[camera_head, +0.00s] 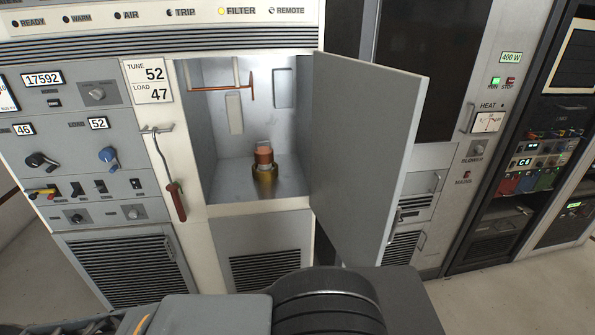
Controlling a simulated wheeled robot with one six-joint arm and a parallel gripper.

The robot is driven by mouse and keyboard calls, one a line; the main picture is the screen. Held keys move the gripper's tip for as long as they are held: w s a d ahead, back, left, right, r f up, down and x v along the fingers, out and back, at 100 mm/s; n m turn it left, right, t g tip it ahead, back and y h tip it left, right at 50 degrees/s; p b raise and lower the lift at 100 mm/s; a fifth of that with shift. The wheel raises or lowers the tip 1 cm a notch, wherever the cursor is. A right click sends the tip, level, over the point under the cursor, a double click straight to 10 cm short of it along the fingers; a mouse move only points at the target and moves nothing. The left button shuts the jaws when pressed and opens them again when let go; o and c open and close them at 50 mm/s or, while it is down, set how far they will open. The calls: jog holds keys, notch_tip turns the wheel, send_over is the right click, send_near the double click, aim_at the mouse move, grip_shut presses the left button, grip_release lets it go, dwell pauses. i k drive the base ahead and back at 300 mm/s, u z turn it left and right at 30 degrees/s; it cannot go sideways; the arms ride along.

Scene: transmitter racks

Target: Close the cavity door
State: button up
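The cavity door (365,155) is a flat grey panel hinged at the right side of the cavity. It stands wide open, swung out toward me. The cavity (212,140) is a bare metal box in the cabinet. Inside it a copper and brass tube-like part (264,165) stands upright on the floor. A copper-coloured rod (222,87) hangs near the top. A dark latch or handle (396,218) shows at the door's outer edge, low down. Parts of my own arm show at the bottom of the picture. My gripper's fingers are not visible.
A red-handled hook (174,190) hangs on the post left of the cavity. A control panel (80,140) with knobs and switches lies further left. A second rack (450,130) stands behind the door at the right. Open floor (500,300) shows at the lower right.

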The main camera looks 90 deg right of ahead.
aim_at(366, 117)
jog(key=u, duration=0.4)
jog(key=k, duration=2.45)
jog(key=z, duration=1.65)
jog(key=i, duration=0.45)
jog(key=z, duration=2.05)
jog(key=k, duration=0.5)
jog(key=u, duration=2.2)
